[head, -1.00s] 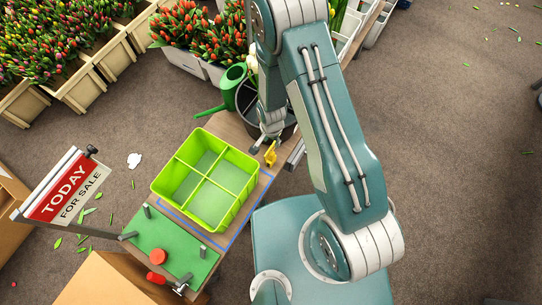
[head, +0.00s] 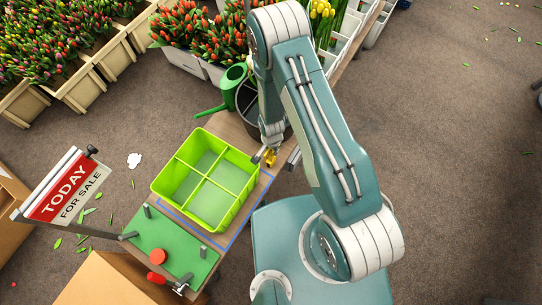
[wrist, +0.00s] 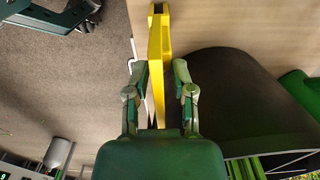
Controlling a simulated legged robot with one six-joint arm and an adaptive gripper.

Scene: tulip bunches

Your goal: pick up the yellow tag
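The yellow tag (head: 269,157) is at the right edge of the wooden bench, beside the far right corner of the green crate (head: 238,206). In the wrist view the yellow tag (wrist: 158,50) stands upright in the picture as a narrow yellow piece between my two fingers. My gripper (wrist: 160,75) is open around it, with one finger on each side. The left finger is very close to the tag and a gap shows on the right; contact is not clear. In the head view my gripper (head: 266,149) is small and partly hides the tag.
A dark bucket (wrist: 230,85) stands close to the right of my gripper in the wrist view. A green watering can (head: 230,88) is behind the crate. A green board (head: 172,243) with a red knob and a sale sign (head: 68,187) are at the front left.

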